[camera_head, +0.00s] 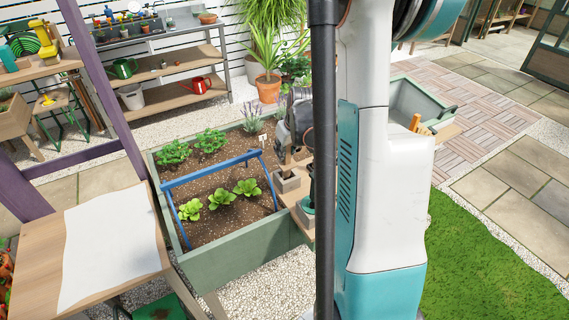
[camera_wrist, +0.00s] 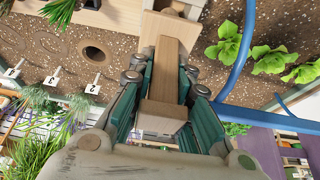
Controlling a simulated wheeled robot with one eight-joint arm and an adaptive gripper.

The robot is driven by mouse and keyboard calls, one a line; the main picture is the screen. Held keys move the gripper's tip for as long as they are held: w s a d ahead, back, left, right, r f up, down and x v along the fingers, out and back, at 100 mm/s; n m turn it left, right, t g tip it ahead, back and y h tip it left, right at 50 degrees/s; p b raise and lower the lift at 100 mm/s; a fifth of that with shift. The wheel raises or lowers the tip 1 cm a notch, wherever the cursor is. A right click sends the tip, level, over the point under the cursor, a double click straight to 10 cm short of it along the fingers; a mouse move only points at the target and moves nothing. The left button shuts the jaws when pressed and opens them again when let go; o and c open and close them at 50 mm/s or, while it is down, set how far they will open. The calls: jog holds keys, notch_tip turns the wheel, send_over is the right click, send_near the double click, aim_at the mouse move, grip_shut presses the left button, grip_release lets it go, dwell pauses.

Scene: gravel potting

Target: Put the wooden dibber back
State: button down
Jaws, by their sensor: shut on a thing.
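The wooden dibber (camera_wrist: 170,66) is a light-brown wooden piece between the teal-padded fingers of my gripper (camera_wrist: 163,82) in the wrist view. My gripper is shut on it. In the head view, my gripper (camera_head: 286,138) points down over the near right side of the planting bed, and a little brown wood shows below it. A small grey block-like holder (camera_head: 287,182) is directly below. In the wrist view, a pale block (camera_wrist: 182,8) lies beyond the dibber's far end. I cannot tell whether the dibber touches or enters the holder; its lower end is hidden.
The green-sided planting bed (camera_head: 245,250) holds seedlings, with a blue bar frame (camera_head: 212,170) arching over it. Numbered white markers (camera_wrist: 53,77) stand by soil holes. A wooden table with white paper (camera_head: 108,245) is at left. My own column and arm hide much at right.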

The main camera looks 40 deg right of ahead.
notch_tip(320, 180, down, 4)
jog(key=shift+f+b, duration=0.2)
jog(key=shift+b, duration=0.65)
jog(key=shift+r, duration=0.1)
jog(key=c, duration=1.9)
grip_release()
jog(key=shift+f, duration=0.2)
jog(key=o, duration=0.4)
jog(key=p+v, duration=0.4)
jog(key=v, duration=0.8)
jog(key=shift+s+r+p, duration=0.1)
jog(key=shift+r+p, duration=0.05)
jog(key=shift+p, duration=0.15)
